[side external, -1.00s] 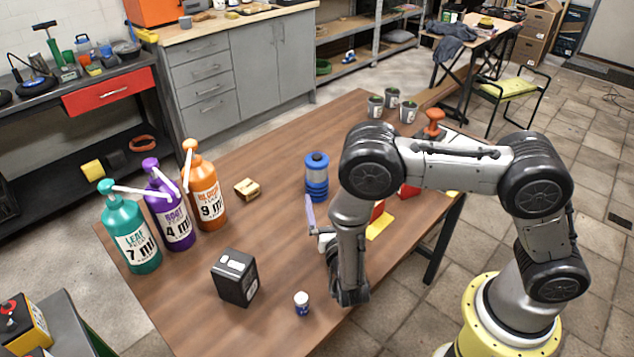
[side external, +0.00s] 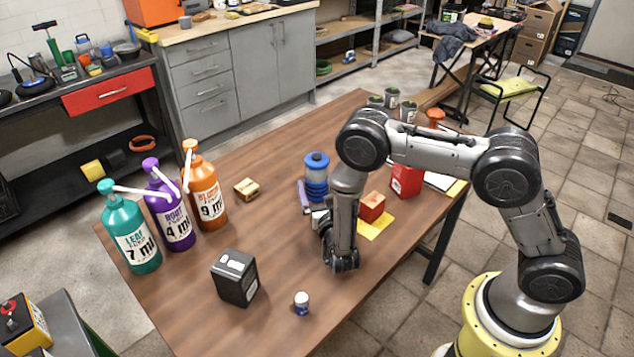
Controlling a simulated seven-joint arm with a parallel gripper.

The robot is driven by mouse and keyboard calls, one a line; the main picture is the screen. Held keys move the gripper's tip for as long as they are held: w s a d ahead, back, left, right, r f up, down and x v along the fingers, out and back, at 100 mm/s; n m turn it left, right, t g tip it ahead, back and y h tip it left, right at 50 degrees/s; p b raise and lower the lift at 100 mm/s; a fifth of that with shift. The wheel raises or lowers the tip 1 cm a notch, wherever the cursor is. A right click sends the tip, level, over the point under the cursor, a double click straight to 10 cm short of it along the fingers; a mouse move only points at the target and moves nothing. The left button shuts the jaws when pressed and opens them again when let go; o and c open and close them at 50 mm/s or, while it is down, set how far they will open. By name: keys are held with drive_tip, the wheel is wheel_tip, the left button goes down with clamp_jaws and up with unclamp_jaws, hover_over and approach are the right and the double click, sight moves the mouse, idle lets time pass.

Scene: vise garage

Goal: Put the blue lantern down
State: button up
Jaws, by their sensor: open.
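The blue lantern (side external: 316,178) stands upright on the wooden table (side external: 270,215), left of my arm's bent elbow. Its blue top, clear grey-blue middle and ribbed blue base show. My gripper (side external: 306,198) is low over the table at the lantern's near side, with its jaws open. One pale purple finger shows close along the lantern's lower left. The other finger is hidden, and I cannot tell whether either finger touches the lantern.
Three pump bottles, teal (side external: 130,235), purple (side external: 171,210) and orange (side external: 206,190), stand at left. A red box (side external: 372,207) rests on a yellow sheet (side external: 378,226) right of my wrist.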

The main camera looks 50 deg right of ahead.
sight(320, 184)
drive_tip(key=shift+x, duration=1.8)
drive_tip(key=shift+s, duration=0.1)
drive_tip(key=shift+r, duration=0.1)
clamp_jaws()
